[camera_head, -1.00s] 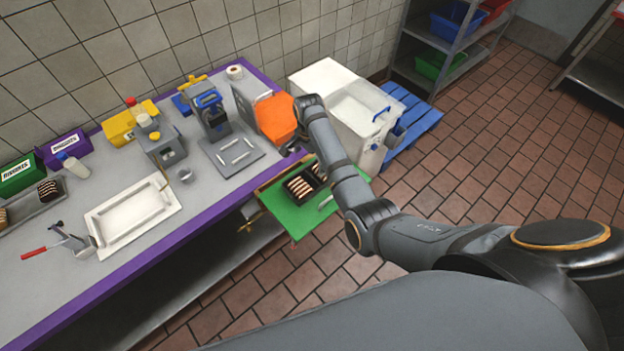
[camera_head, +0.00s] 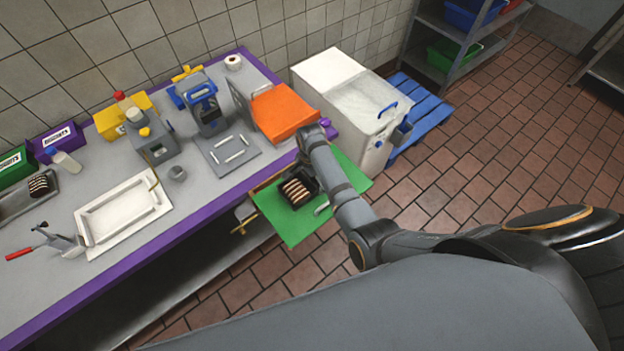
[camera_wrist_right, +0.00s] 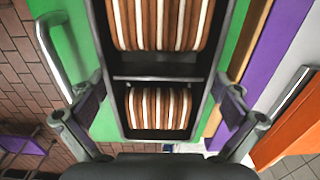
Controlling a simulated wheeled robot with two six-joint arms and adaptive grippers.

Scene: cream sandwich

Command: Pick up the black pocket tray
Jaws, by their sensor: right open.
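The black pocket tray (camera_head: 286,192) lies on a green board at the right end of the counter in the head view, with striped brown-and-cream sandwich biscuits in it. In the right wrist view the tray (camera_wrist_right: 157,70) runs up the middle, with biscuits in two pockets and a divider between them. My right gripper (camera_wrist_right: 160,92) is open, with one finger on each side of the tray. I cannot tell whether the fingers touch its walls. In the head view my right forearm and wrist hide the tray's right side and the gripper's fingers. My left gripper is not in view.
The green board (camera_head: 290,235) has metal handles and juts from the purple-edged counter (camera_head: 190,228). An orange box (camera_head: 285,112) stands just behind my right wrist. A white bin (camera_head: 368,108) stands to the right. The tiled floor at the right is open.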

